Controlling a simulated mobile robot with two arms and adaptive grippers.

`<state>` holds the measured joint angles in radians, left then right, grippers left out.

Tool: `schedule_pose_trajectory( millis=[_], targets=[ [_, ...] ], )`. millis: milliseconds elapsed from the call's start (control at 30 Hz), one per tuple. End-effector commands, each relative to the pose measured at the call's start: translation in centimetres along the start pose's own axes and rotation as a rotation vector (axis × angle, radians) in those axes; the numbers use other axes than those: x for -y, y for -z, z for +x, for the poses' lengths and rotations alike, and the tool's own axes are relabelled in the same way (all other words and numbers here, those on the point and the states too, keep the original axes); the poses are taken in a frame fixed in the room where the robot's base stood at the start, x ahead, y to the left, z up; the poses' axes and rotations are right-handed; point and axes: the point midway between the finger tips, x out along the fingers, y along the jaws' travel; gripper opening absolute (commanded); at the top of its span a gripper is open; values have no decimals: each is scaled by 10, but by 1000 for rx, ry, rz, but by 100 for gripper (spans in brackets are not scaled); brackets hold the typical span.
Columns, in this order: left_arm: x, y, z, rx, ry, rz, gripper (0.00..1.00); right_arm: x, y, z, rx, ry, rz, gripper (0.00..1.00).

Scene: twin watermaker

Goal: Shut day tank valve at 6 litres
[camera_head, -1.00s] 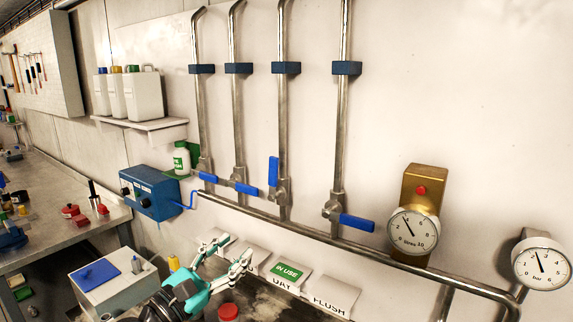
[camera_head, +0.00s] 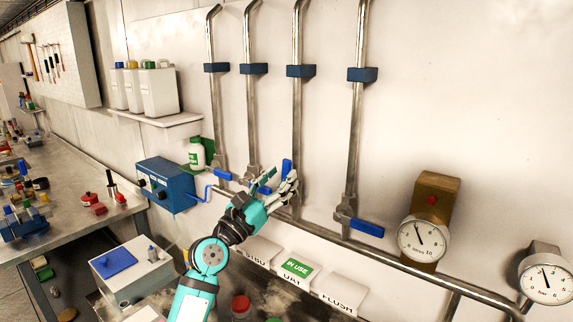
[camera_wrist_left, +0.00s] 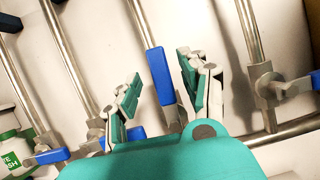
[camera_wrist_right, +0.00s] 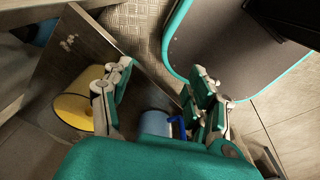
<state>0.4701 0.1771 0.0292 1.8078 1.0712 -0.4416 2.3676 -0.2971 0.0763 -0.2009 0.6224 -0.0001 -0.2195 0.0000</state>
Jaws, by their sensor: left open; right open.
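Several steel pipes with blue-handled valves run down the wall. The third pipe's valve handle (camera_head: 287,168) stands upright, in line with its pipe; the other blue handles lie sideways. In the left wrist view the upright handle (camera_wrist_left: 160,76) shows between the spread fingers of my left gripper (camera_wrist_left: 158,68), which is open. In the head view my left gripper (camera_head: 281,180) is at that handle and partly hides it; contact cannot be told. The litres gauge (camera_head: 422,238) has its needle pointing up and slightly left. My right gripper (camera_wrist_right: 160,78) is open and empty, low near the floor.
A bar gauge (camera_head: 547,281) is at far right. A green IN USE plate (camera_head: 297,267) sits on the middle label. A blue box (camera_head: 165,186), a bottle (camera_head: 196,154) and a fourth valve handle (camera_head: 367,228) flank the arm. A yellow bucket (camera_wrist_right: 80,103) stands near my right gripper.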

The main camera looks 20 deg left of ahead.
Motion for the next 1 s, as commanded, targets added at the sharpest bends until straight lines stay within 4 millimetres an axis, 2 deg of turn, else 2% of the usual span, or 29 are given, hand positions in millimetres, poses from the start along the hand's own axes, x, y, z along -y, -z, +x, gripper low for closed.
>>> schedule_pose_trajectory(
  millis=[33,200,567,900,1000],
  targets=[
    [0,-2,9,0,0,0,44,-1,0,-4,0,-2,-1,59],
    [0,0,26,-1,0,0,44,-4,0,-7,1,-5,-2,59],
    [0,0,31,0,0,1,44,-5,-3,-7,5,-6,-1,59],
    [0,0,30,0,0,1,1,-4,-5,-7,8,-5,-1,59],
    [0,0,30,0,0,1,0,-4,-5,-7,8,-5,-1,59]
  ],
)
